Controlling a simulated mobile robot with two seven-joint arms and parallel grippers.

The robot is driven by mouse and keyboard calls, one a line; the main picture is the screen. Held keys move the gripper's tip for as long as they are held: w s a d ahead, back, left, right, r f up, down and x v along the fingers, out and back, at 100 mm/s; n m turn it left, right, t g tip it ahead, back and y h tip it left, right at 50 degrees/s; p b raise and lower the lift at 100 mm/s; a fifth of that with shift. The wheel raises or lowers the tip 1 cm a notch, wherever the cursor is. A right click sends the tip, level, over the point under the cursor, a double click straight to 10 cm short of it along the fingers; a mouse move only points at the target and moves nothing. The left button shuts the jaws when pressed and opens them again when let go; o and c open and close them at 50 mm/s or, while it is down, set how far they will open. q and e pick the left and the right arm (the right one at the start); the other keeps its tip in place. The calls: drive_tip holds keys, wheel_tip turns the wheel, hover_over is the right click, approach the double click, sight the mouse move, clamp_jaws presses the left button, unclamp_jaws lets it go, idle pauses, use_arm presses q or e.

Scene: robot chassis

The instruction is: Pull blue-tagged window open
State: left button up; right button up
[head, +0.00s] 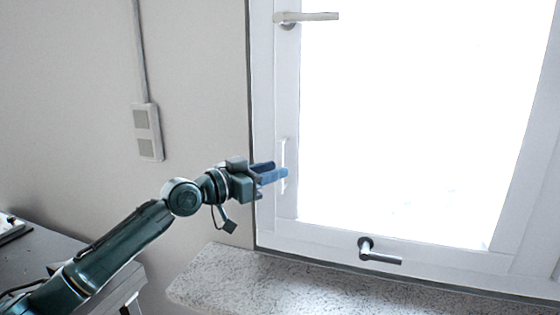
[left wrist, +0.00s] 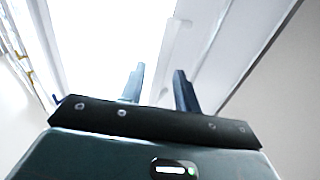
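The white-framed window (head: 390,240) fills the right of the head view, its glass washed out by bright light. A slim white vertical pull handle (head: 283,148) is on its left frame member. My left gripper (head: 280,171) points right at this handle, its fingertips overlapping the handle's lower part in the head view. Contact with the handle cannot be told. No blue tag can be made out apart from the bluish fingers. My right gripper is out of view.
Lever handles sit at the upper left (head: 308,17) and bottom (head: 380,253) of the window frame. A speckled stone sill (head: 230,280) runs below. A socket strip (head: 147,132) is on the left wall. A dark table (head: 30,255) stands at lower left.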

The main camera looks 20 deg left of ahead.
use_arm(q)
drive_tip(key=shift+x, duration=1.45)
drive_tip(key=shift+c, duration=0.2)
clamp_jaws()
